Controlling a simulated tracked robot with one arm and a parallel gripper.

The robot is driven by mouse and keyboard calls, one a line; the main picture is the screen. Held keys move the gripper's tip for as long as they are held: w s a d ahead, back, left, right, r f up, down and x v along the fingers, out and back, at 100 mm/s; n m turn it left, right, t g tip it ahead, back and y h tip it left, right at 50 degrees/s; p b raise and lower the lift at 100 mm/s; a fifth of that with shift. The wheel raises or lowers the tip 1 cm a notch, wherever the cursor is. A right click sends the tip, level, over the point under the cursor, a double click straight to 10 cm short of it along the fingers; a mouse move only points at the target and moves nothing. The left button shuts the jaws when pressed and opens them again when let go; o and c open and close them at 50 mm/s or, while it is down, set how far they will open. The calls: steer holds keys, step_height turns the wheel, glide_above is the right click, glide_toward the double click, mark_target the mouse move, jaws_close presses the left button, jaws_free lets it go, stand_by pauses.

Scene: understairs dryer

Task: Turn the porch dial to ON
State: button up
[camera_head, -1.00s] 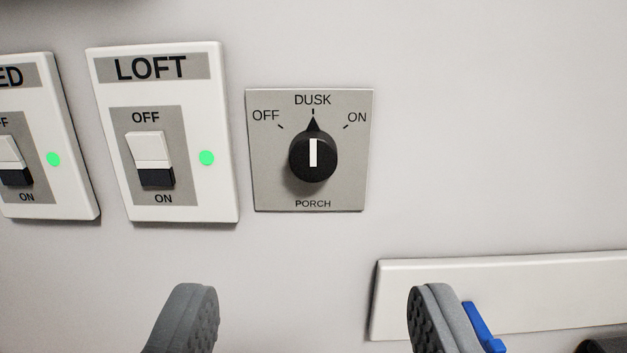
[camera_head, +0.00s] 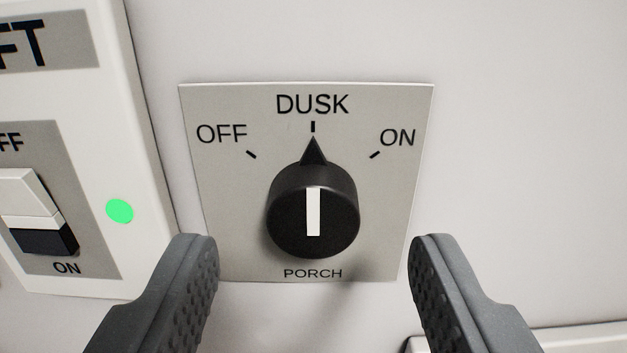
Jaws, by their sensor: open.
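The porch dial (camera_head: 313,212) is a round black knob with a white line and a pointed tip. It sits on a grey square plate (camera_head: 225,180) marked OFF, DUSK, ON and PORCH. Its pointer is straight up at DUSK; the ON mark is up and to the right of it. My gripper (camera_head: 313,262) is open and empty. Its two grey fingers are in front of the plate's lower left and lower right edges, with the knob between and a little above the fingertips. No finger appears to touch the knob.
The LOFT switch plate (camera_head: 135,245) is close on the left, with a rocker switch (camera_head: 35,210) and a lit green light (camera_head: 120,211). A white strip (camera_head: 560,340) is at the lower right. The wall right of and above the dial is bare.

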mark_target(313, 212)
steer(key=shift+w, duration=1.4)
steer(key=c, duration=1)
